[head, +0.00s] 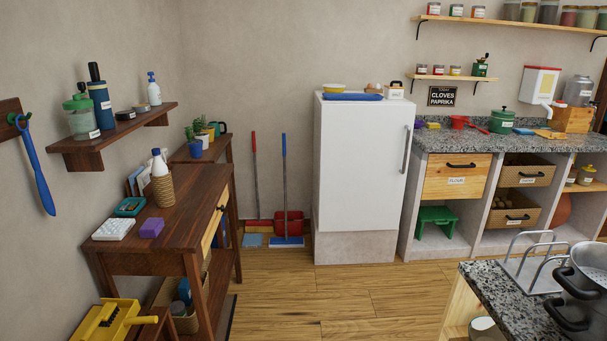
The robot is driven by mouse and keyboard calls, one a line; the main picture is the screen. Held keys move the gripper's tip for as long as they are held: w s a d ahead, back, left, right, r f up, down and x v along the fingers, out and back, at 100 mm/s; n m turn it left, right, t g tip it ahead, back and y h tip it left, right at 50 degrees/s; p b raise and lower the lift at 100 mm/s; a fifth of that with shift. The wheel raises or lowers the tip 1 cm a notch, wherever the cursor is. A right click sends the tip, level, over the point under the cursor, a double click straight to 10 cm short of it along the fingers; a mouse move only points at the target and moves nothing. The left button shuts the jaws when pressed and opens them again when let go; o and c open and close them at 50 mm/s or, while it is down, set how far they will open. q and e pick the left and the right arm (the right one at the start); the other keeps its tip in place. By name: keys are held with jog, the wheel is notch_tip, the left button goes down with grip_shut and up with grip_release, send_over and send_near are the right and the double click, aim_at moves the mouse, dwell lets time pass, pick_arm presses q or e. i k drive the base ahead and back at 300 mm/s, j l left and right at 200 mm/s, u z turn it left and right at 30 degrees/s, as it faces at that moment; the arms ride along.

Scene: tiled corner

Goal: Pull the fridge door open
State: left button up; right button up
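The white fridge (345,236) stands against the back wall, near the middle of the head view. Its white door (358,165) looks shut, with no visible gap at its edge. A grey vertical handle (406,149) sits on the right side of the door. Neither of my grippers is in the head view, and nothing touches the handle.
A granite-topped counter (467,140) stands right of the fridge. A wooden side table (175,198) lines the left wall. A granite worktop with pots (490,290) is at the front right. The wooden floor (330,290) before the fridge is clear.

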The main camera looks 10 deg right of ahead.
aim_at(365, 150)
jog(key=i+l+z, duration=0.2)
jog(key=i, duration=0.4)
jog(key=i+j+z, duration=0.2)
jog(key=i, duration=0.35)
jog(key=i+z, duration=0.15)
jog(key=i, duration=0.45)
jog(key=i+j+z, duration=0.2)
jog(key=i, duration=0.35)
